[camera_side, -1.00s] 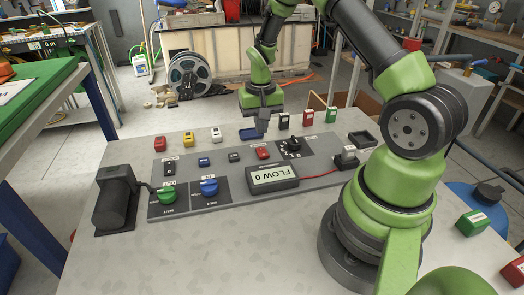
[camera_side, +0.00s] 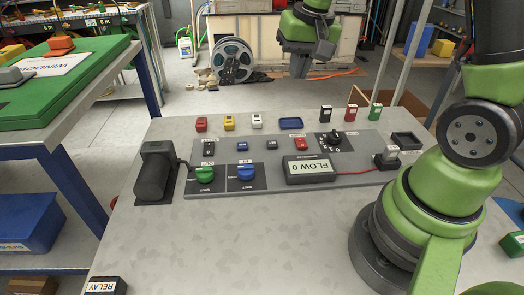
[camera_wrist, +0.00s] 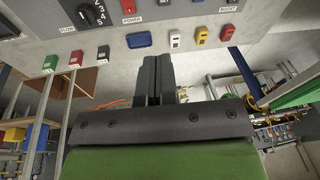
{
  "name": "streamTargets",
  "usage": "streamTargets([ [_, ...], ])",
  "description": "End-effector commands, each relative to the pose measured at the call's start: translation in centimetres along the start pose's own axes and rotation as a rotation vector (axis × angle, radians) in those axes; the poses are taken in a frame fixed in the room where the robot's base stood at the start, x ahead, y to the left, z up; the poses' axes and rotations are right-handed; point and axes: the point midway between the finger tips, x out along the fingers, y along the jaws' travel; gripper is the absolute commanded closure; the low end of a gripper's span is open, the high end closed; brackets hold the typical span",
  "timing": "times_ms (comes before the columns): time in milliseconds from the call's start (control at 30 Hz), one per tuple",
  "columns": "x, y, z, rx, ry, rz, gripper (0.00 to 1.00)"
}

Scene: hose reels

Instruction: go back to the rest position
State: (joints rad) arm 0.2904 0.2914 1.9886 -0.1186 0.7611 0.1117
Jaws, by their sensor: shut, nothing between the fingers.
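My gripper (camera_side: 299,66) is raised in the air above and behind the far edge of the grey worktable (camera_side: 150,240) in the side view. Its fingers are shut with nothing between them, and they touch nothing. In the wrist view the shut fingers (camera_wrist: 152,80) point toward the blue tray (camera_wrist: 139,40) and the control panel (camera_wrist: 60,15). In the side view the panel (camera_side: 270,180) lies flat on the table with a display reading FLOW 0 (camera_side: 309,169), a black dial (camera_side: 336,135), a green knob (camera_side: 205,174) and a blue knob (camera_side: 246,173).
Red (camera_side: 201,124), yellow (camera_side: 229,122) and white (camera_side: 256,121) blocks stand along the far side. Black (camera_side: 326,113), red (camera_side: 350,113) and green (camera_side: 376,112) blocks stand further right. A hose reel (camera_side: 231,60) is on the floor behind. The table's front is mostly clear.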

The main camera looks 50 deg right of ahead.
Motion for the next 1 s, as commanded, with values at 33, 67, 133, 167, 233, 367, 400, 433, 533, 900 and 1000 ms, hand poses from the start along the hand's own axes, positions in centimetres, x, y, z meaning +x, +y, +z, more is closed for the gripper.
streamTargets([
  [33, -2.2, -0.8, 1.2, -0.026, 0.037, -0.032, 1.0],
  [67, -3.3, -1.1, 1.9, -0.04, 0.053, -0.049, 1.0],
  [133, -5.6, -1.6, 3.8, -0.074, 0.089, -0.089, 1.0],
  [167, -6.5, -1.8, 4.6, -0.088, 0.103, -0.107, 1.0],
  [233, -8.3, -2.0, 6.7, -0.121, 0.138, -0.15, 1.0],
  [367, -10.9, -1.9, 10.6, -0.182, 0.196, -0.233, 1.0],
  [400, -11.4, -1.7, 11.6, -0.2, 0.211, -0.256, 1.0],
  [433, -11.7, -1.6, 12.4, -0.212, 0.222, -0.273, 1.0],
  [533, -12.4, -1.2, 14.4, -0.244, 0.249, -0.32, 1.0],
  [900, -12.7, -0.7, 16.2, -0.276, 0.273, -0.365, 1.0],
  [1000, -12.7, -0.7, 16.2, -0.276, 0.273, -0.365, 1.0],
])
